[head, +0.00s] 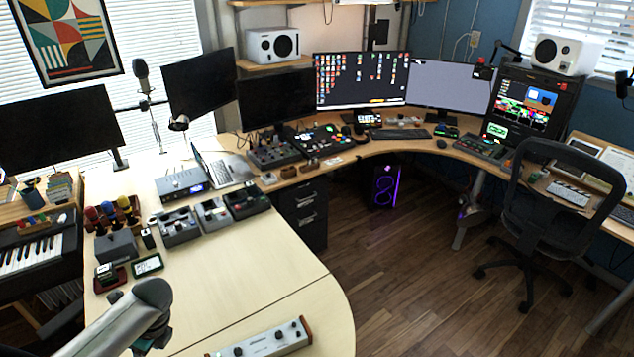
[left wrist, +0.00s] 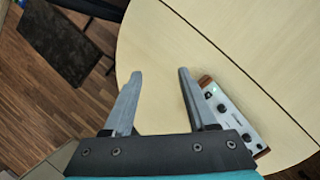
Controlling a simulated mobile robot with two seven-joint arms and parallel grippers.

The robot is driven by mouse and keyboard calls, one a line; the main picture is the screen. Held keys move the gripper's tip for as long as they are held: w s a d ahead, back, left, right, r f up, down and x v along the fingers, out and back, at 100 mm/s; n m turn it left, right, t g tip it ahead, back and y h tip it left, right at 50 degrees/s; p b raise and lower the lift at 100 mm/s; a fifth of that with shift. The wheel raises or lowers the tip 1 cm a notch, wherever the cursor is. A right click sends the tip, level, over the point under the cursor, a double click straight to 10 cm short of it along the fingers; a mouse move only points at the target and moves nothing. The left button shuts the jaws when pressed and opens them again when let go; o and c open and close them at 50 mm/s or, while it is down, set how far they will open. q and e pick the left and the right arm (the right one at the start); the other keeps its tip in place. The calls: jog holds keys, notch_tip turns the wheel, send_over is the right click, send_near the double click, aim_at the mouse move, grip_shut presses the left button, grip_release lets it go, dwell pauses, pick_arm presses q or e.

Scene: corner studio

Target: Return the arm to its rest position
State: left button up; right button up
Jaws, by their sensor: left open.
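My left arm (head: 125,315) comes in at the lower left of the head view, over the near left part of the light wood desk (head: 235,260). Its fingers are out of sight in that view. In the left wrist view my left gripper (left wrist: 160,75) is open, its two grey fingers apart with nothing between them. It hangs over the rounded end of the desk. A white device with black knobs (left wrist: 232,115) lies beside the right finger; whether they touch is unclear. My right gripper is not in view.
The white device (head: 265,342) lies near the desk's front edge in the head view. The desk's middle is bare. A black office chair (head: 550,205) stands at the right on the wood floor.

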pick_arm(q)
jog(key=s+a+f+n, duration=0.8)
jog(key=s+a+f, duration=0.3)
jog(key=s+f, duration=0.1)
jog(key=s+a+f+n+t+y, duration=0.15)
jog(key=s+a+n, duration=0.25)
jog(key=s, duration=0.6)
jog(key=s+a+f+n, duration=0.3)
jog(key=s+a+n, duration=0.1)
jog(key=s, duration=0.6)
jog(key=s+d+f+n+h, duration=0.1)
jog(key=d+f+h, duration=0.3)
jog(key=d, duration=1.4)
jog(key=s+d+f+n+h, duration=0.15)
jog(key=d+f, duration=0.35)
jog(key=d, duration=1.3)
notch_tip(320, 180, down, 22)
jog(key=b, duration=2.2)
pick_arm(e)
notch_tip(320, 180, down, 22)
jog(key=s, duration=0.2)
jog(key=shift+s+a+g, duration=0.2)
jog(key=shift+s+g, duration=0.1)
pick_arm(q)
jog(key=shift+a, duration=0.1)
